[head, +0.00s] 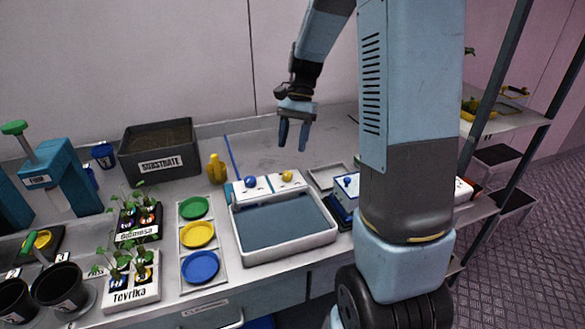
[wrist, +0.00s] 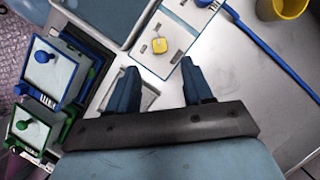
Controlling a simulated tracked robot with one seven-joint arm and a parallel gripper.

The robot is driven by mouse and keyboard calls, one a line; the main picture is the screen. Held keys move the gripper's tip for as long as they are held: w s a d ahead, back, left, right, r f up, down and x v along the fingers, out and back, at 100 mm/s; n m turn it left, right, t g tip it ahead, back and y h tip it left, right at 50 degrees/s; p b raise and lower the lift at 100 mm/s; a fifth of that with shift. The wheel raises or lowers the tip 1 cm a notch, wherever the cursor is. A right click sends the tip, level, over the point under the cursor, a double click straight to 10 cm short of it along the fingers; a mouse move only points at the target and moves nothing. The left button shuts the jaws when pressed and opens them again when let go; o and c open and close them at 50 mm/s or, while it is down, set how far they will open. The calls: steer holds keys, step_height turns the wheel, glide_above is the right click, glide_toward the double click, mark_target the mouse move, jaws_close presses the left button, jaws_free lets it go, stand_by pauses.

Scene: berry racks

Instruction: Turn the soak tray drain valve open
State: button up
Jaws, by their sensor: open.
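The soak tray (head: 290,253) is a light grey basin of dark bluish water on the bench; its corner shows at the top of the wrist view (wrist: 138,32). Behind it are two white panels, one with a blue knob (head: 250,182) and one with a yellow knob (head: 287,175). I cannot read which one is the drain valve. My gripper (head: 294,135) is open and empty, pointing down above the bench behind the panels. In the wrist view the yellow knob (wrist: 160,45) lies just beyond and between my fingertips, apart from them.
A yellow bottle (head: 216,168) and a black substrate box (head: 159,150) stand left of the panels. Coloured dishes (head: 198,234) and potted plants are left of the tray. Boxes with blue and green knobs (wrist: 45,57) are at the right end. The bench behind the panels is mostly clear.

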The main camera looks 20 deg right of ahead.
mark_target(287, 173)
steer(key=x, duration=0.8)
steer(key=shift+f, duration=0.2)
